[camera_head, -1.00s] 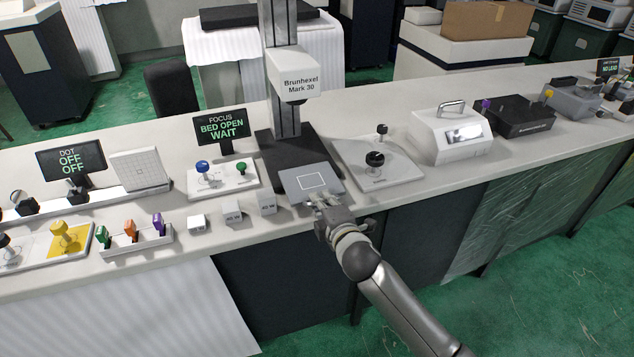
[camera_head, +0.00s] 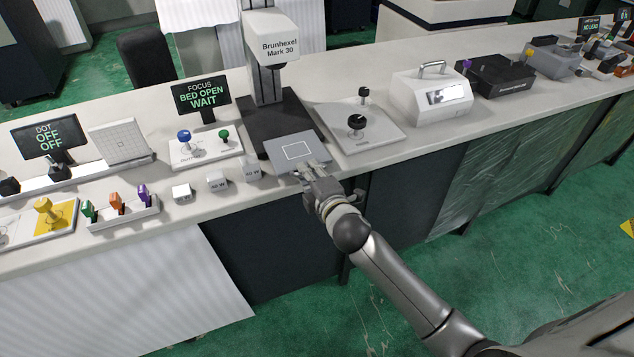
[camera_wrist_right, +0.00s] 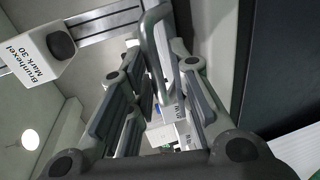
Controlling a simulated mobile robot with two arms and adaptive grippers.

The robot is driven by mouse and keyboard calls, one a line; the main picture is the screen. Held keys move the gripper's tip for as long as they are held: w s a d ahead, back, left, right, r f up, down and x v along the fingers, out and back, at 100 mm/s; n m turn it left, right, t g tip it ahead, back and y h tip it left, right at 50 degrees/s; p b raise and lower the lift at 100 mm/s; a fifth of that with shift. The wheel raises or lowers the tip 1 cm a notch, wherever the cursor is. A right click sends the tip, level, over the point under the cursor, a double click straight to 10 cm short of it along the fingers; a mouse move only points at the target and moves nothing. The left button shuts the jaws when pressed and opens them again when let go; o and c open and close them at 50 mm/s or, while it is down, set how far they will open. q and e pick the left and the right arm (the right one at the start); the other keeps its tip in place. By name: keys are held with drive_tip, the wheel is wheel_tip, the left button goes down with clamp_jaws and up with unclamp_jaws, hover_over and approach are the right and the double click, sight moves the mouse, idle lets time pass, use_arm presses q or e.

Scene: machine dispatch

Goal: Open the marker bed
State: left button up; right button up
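The Brunhexel Mark 30 marker (camera_head: 279,48) stands at the back of the counter on a dark base (camera_head: 262,122). Its bed, a grey plate with a white square outline (camera_head: 283,150), sticks out at the front of the base. The screen (camera_head: 201,95) reads "FOCUS BED OPEN WAIT". My right gripper (camera_head: 312,165) is at the bed's front edge. In the right wrist view its fingers (camera_wrist_right: 160,85) are apart, on either side of a grey handle-like bar (camera_wrist_right: 152,48); contact is unclear. My left gripper is not in view.
Small white blocks (camera_head: 217,181) stand left of the bed. A plate with black knobs (camera_head: 368,136) lies to its right, then a white box with a handle (camera_head: 431,96). A blue and a green knob sit on a white panel (camera_head: 205,150). The counter's front edge is close to my arm.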

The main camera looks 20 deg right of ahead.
drive_tip(key=v, duration=1.1)
drive_tip(key=shift+s, duration=0.35)
drive_tip(key=s+d+f+m+g, duration=0.1)
drive_tip(key=s+f+m+g, duration=0.15)
drive_tip(key=f, duration=0.85)
drive_tip(key=s+d+f+m+g, duration=0.1)
drive_tip(key=s+f+m+g, duration=0.15)
drive_tip(key=f, duration=0.85)
drive_tip(key=s+d+f+m+g, duration=0.2)
drive_tip(key=s+f, duration=0.2)
drive_tip(key=f, duration=0.6)
drive_tip(key=s+f+m+g, duration=0.2)
drive_tip(key=s+f, duration=0.5)
drive_tip(key=s, duration=0.4)
drive_tip(key=s+f+m+g, duration=0.3)
drive_tip(key=s+f, duration=0.4)
drive_tip(key=s, duration=0.4)
drive_tip(key=s+f+m+g, duration=0.2)
drive_tip(key=s+f+m, duration=0.2)
drive_tip(key=s+f, duration=0.4)
drive_tip(key=s, duration=0.3)
drive_tip(key=shift+g+h, duration=0.3)
